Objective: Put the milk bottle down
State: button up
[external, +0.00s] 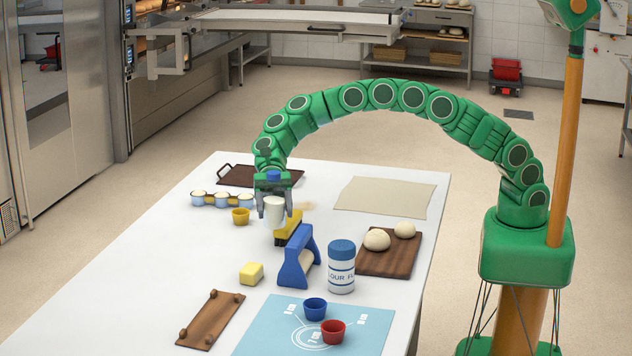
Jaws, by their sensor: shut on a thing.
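The milk bottle (274,214) is white and roughly upright, in the middle of the external view. My gripper (274,204) points down from the green arm, with one finger on each side of the bottle, and is shut on it. The gripper hides the bottle's upper part. The bottle's lower end is close to a yellow and black item (288,230). I cannot tell whether the bottle touches the white table (200,262) or hangs just above it.
A blue-framed tool (298,262) and a flour shaker (341,268) stand in front and to the right. A beige cloth (385,196) lies back right. Free table lies front-left of the gripper.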

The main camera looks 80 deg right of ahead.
jog(key=shift+w+a+f, duration=0.4)
jog(key=shift+w+f, duration=0.2)
jog(key=shift+f, duration=0.3)
jog(key=shift+w+a+f, duration=0.4)
jog(key=shift+w+f, duration=0.2)
jog(key=shift+f, duration=0.3)
jog(key=shift+w+a+f, duration=0.4)
jog(key=shift+w+f, duration=0.2)
jog(key=shift+f, duration=1.65)
jog(key=shift+f, duration=0.1)
jog(key=o, duration=1.2)
jog(key=shift+d, duration=0.1)
jog(key=v, duration=1.2)
jog(key=shift+w, duration=0.1)
